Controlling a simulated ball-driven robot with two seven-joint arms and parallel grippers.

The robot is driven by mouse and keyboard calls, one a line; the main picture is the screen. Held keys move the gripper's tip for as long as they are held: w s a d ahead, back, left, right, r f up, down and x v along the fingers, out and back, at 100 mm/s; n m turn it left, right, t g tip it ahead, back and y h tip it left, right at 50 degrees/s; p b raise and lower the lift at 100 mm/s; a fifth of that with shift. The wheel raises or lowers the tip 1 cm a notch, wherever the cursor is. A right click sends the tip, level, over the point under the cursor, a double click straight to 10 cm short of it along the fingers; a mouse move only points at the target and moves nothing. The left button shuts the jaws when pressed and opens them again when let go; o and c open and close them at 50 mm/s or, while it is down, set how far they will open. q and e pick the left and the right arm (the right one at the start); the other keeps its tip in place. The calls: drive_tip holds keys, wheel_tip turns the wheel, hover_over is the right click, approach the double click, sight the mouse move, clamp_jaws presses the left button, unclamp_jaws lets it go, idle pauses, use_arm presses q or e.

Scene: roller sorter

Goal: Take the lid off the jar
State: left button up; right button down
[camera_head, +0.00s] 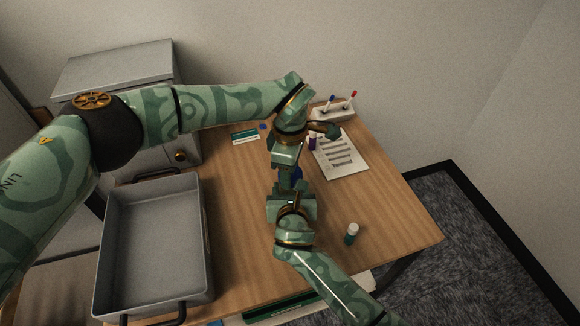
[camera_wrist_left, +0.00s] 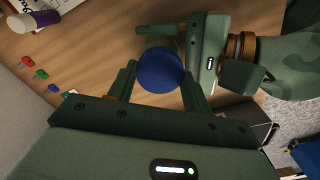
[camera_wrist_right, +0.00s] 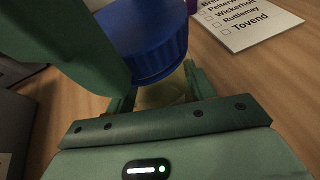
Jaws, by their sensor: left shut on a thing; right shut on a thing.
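The jar stands on the wooden desk, mostly hidden by my grippers in the head view. Its blue lid (camera_wrist_left: 160,70) is round and shows from above in the left wrist view, and from the side in the right wrist view (camera_wrist_right: 150,38). Its pale yellowish body (camera_wrist_right: 160,95) shows just below the lid; I see no clear gap between them. My left gripper (camera_head: 289,166) comes from above, shut with a finger on each side of the lid. My right gripper (camera_head: 293,192) comes in low from the front, shut on the jar body.
A grey tray (camera_head: 201,240) and a grey metal cabinet (camera_head: 115,65) stand at left. A white-capped bottle (camera_head: 352,234) stands right of my right gripper. A purple bottle (camera_head: 312,143), a printed sheet (camera_head: 342,155) and a pen holder (camera_head: 335,110) are behind. The right desk area is mostly clear.

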use_arm(q)
drive_tip(key=n, duration=1.2)
drive_tip(key=shift+n, duration=0.3)
drive_tip(key=n, duration=1.2)
drive_tip(key=shift+r, duration=0.1)
drive_tip(key=n, duration=0.9)
drive_tip(key=shift+w, duration=0.1)
drive_tip(key=n, duration=0.6)
drive_tip(key=shift+n, duration=0.4)
drive_tip(key=n, duration=0.5)
drive_tip(key=shift+n, duration=0.4)
drive_tip(key=n, duration=0.4)
